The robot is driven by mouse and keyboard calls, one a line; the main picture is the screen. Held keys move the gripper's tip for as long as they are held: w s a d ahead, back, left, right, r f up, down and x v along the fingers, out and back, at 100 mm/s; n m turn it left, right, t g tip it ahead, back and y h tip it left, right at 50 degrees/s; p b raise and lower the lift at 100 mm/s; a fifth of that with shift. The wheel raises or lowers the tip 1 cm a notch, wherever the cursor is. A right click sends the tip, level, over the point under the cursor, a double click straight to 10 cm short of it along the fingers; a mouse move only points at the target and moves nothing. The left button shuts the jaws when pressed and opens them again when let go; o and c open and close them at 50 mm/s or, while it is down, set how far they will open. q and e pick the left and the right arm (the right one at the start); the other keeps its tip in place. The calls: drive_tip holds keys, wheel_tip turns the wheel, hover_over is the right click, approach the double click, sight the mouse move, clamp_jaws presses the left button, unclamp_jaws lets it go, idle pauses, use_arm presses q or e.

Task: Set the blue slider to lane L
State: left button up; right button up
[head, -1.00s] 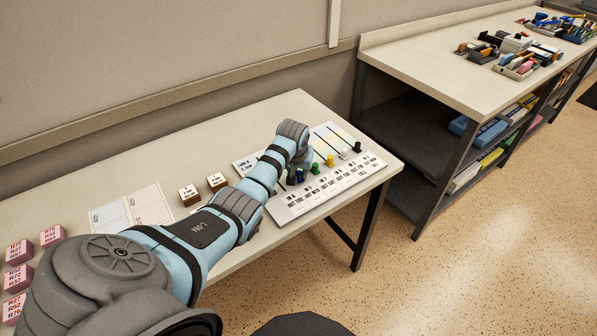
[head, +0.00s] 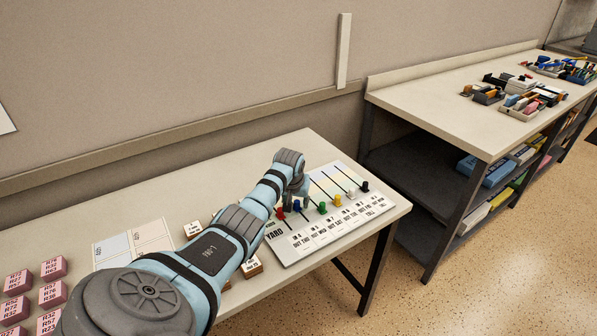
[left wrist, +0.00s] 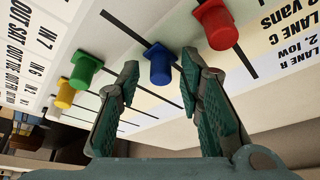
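The slider board (head: 318,231) lies on the table with several coloured sliders on black slot lines. In the left wrist view the blue slider (left wrist: 160,64) stands between the two fingers of my left gripper (left wrist: 160,82). The fingers are apart and I see gaps on both sides of the blue slider. The red slider (left wrist: 215,24) is to its right, with the green slider (left wrist: 85,70) and yellow slider (left wrist: 65,95) to its left. The lane L label is not readable to me. In the head view my arm partly hides the sliders. My right gripper is not in view.
Small white-topped blocks (head: 252,267) stand beside my left forearm, and pink blocks (head: 54,268) are at the left. A white slider and a black slider (head: 365,186) stand at the board's right. A second table (head: 430,92) holds trays of stationery.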

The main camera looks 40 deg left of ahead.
use_arm(q)
drive_tip(key=v, duration=1.2)
drive_tip(key=shift+a, duration=0.1)
